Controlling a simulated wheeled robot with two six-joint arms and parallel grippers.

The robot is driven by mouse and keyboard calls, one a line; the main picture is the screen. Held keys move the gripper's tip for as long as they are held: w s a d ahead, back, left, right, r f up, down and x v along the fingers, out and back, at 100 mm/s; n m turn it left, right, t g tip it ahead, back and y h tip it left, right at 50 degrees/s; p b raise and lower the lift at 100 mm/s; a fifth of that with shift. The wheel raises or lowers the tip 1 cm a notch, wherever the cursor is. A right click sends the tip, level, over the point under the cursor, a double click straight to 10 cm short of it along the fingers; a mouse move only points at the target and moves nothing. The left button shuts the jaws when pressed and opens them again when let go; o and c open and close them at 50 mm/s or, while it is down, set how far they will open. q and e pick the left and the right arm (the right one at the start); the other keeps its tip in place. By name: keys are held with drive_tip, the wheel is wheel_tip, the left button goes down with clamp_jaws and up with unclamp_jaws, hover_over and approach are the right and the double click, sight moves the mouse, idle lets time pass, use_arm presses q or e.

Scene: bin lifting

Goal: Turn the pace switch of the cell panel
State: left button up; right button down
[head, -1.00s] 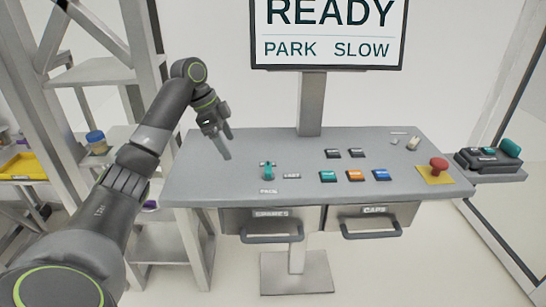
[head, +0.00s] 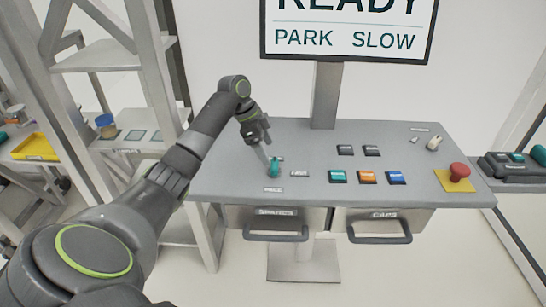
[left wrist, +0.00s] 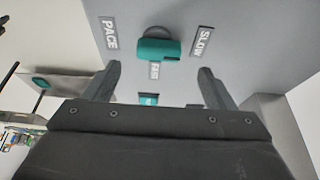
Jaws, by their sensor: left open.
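The pace switch (head: 275,167) is a small teal handle on a round base at the left of the grey cell panel (head: 225,165). It shows large in the left wrist view (left wrist: 158,50), beside a PACE label (left wrist: 109,32), a SLOW label (left wrist: 202,41) and a smaller label. My left gripper (head: 266,161) is open and empty, pointing down close over the switch. In the left wrist view its fingers (left wrist: 158,67) are spread, with the switch just ahead between their lines; I see no contact. My right gripper is out of view.
The screen (head: 348,35) shows PARK and SLOW. Teal, orange (head: 367,177) and blue buttons sit right of the switch, with a red mushroom button (head: 459,172) at the panel's right. Drawers with handles hang below. A shelf rack (head: 110,60) stands left, near my arm.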

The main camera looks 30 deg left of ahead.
sight(273, 163)
use_arm(q)
drive_tip(key=p+x, duration=0.1)
drive_tip(key=x, duration=0.3)
drive_tip(key=shift+d+f, duration=0.1)
drive_tip(key=shift+d, duration=0.05)
drive_tip(key=shift+w+d+f, duration=0.1)
drive_tip(key=shift+d+f, duration=0.05)
drive_tip(key=shift+f, duration=0.65)
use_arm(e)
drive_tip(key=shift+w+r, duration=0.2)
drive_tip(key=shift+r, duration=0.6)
use_arm(q)
drive_tip(key=shift+c, duration=0.5)
drive_tip(key=c, duration=0.9)
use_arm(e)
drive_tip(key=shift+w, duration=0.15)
